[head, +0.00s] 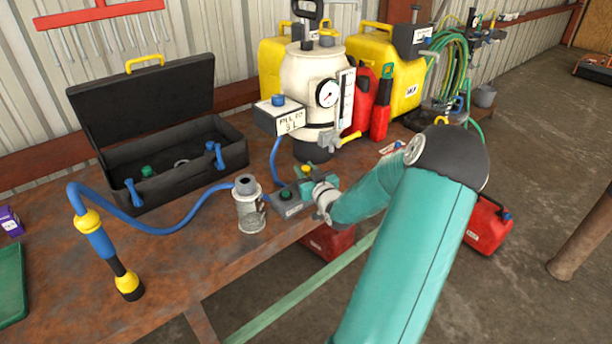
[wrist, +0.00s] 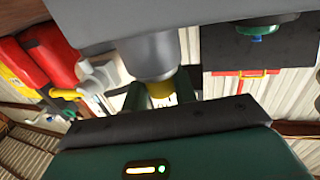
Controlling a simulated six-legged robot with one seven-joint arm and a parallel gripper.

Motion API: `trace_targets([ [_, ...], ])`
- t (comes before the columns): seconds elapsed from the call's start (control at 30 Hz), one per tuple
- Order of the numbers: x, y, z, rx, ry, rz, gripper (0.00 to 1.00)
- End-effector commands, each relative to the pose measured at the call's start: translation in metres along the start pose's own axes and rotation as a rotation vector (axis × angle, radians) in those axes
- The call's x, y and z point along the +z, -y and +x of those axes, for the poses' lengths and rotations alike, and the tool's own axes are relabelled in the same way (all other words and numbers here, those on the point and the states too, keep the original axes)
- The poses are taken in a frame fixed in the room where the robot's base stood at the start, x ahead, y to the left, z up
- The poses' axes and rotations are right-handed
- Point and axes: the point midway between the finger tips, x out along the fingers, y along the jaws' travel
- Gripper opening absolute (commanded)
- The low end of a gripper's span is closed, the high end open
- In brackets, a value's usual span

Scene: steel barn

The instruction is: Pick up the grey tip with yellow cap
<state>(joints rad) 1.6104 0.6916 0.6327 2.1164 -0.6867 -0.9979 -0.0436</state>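The grey tip with yellow cap shows in the wrist view as a grey cylinder (wrist: 150,55) ending in a yellow part (wrist: 187,84), just beyond the dark edge of my gripper's body. In the head view a small yellow-topped grey piece (head: 306,171) is at the end of my arm, over the back of the bench edge. My gripper (head: 308,184) is right at it, with green parts on either side of the yellow in the wrist view. The fingertips are mostly hidden, so I cannot tell whether they touch it or how far apart they are.
A grey box with a green button (head: 287,203) and a metal cylinder (head: 249,208) stand close to my gripper. The white pressure vessel (head: 309,75) rises behind. An open black case (head: 185,172) and a blue hose (head: 150,228) lie left. The bench front (head: 190,275) is clear.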

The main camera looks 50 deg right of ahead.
Motion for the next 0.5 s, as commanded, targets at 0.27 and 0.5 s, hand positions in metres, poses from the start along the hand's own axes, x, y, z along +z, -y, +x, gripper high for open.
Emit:
trace_targets([
  [0.27, -0.0002, 0.0000, -0.0002, 0.000, 0.000, 0.000, 0.00],
  [0.5, -0.0042, -0.0001, -0.0002, 0.000, -0.001, -0.001, 0.00],
])
